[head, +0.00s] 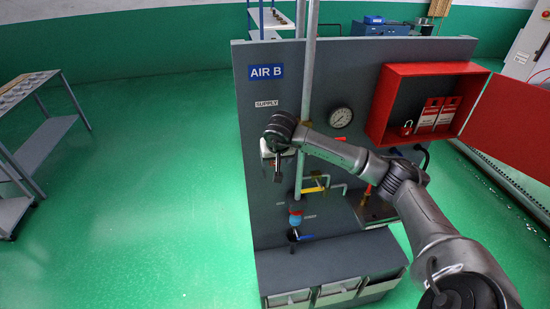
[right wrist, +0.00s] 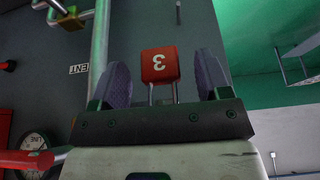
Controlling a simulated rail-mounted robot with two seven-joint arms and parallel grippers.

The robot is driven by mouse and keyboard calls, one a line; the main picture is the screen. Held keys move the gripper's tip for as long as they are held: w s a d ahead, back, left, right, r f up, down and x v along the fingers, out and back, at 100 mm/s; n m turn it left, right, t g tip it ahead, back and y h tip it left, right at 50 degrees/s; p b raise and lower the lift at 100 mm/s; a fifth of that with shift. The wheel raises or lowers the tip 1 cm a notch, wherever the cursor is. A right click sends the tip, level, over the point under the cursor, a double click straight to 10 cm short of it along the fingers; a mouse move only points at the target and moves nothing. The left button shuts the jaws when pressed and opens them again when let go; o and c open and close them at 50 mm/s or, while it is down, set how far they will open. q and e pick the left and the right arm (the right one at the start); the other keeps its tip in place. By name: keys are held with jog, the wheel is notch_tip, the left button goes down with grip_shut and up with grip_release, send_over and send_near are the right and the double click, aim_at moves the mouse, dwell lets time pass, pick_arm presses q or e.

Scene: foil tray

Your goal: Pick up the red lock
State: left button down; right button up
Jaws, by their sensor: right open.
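A red lock (right wrist: 160,65) marked with a 3 shows in the right wrist view. It lies between the two fingers of my right gripper (right wrist: 162,78), with a visible gap on each side. Its two shackle legs run toward the gripper's palm, and their ends are hidden behind the palm bar. In the head view my right gripper (head: 279,172) is open in front of the grey panel, left of the gauge. I cannot make out the numbered lock there. A small red lock (head: 406,128) also shows inside the red cabinet. My left gripper is not in view.
The red cabinet (head: 377,112) stands open at the panel's upper right, with red-and-white tags (head: 430,112) inside. A vertical pipe (head: 308,75) and a yellow-handled valve (head: 314,188) are close to my right gripper. The green floor at left is clear up to a grey cart (head: 45,145).

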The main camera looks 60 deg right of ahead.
jog(key=shift+d+f, duration=0.1)
jog(key=shift+f, duration=0.15)
jog(key=c, duration=1)
jog(key=shift+c, duration=0.2)
jog(key=shift+r, duration=0.2)
